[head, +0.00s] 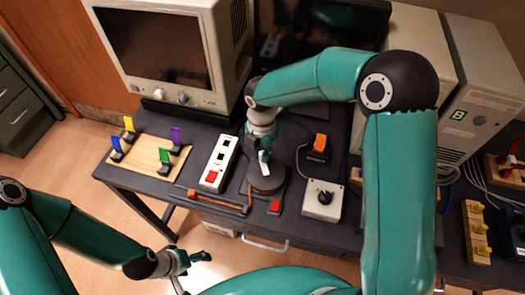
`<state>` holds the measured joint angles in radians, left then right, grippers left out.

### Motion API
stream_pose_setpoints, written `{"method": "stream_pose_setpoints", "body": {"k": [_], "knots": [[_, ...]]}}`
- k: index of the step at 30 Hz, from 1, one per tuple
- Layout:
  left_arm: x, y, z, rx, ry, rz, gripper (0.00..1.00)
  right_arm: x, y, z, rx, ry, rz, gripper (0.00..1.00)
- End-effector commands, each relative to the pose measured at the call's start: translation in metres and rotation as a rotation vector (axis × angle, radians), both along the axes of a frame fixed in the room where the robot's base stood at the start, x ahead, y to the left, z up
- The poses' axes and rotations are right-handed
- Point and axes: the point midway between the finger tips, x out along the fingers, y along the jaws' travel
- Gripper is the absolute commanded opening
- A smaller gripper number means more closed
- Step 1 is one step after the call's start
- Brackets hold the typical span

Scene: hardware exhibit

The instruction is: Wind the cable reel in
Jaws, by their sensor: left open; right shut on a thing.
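The cable reel (266,184) is a dark round drum on the desk, near its front edge. An orange cable (222,203) runs along a dark strip left of the reel. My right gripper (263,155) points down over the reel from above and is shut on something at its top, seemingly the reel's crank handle. The wrist hides most of the grip. My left gripper (194,257) is open and empty, low in front of the desk and well apart from the reel.
A white switch box (218,163) stands left of the reel. A grey knob box (323,200) and a small red-button piece (275,206) are to its right and front. A wooden board (148,158) with coloured flags lies further left. A monitor (160,50) and computer towers (485,75) stand behind.

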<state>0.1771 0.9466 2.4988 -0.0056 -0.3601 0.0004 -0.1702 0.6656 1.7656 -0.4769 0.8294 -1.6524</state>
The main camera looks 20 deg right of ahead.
Motion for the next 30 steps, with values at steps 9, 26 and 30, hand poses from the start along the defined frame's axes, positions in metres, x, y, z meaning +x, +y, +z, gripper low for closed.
{"method": "stream_pose_setpoints", "body": {"k": [9, 26, 30], "knots": [[0.0, 0.0, -0.006, 0.0, 0.0, -0.001, 0.77, -0.001, 0.0, -0.002, 0.0, 0.004, -0.077, 0.0], [0.0, 0.0, -0.033, 0.0, 0.0, 0.0, 0.77, -0.008, -0.021, -0.003, 0.0, 0.004, -0.539, 0.0], [0.0, 0.0, -0.04, 0.0, 0.0, -0.001, 0.77, -0.011, -0.026, -0.003, -0.001, 0.004, -0.671, 0.0]]}}
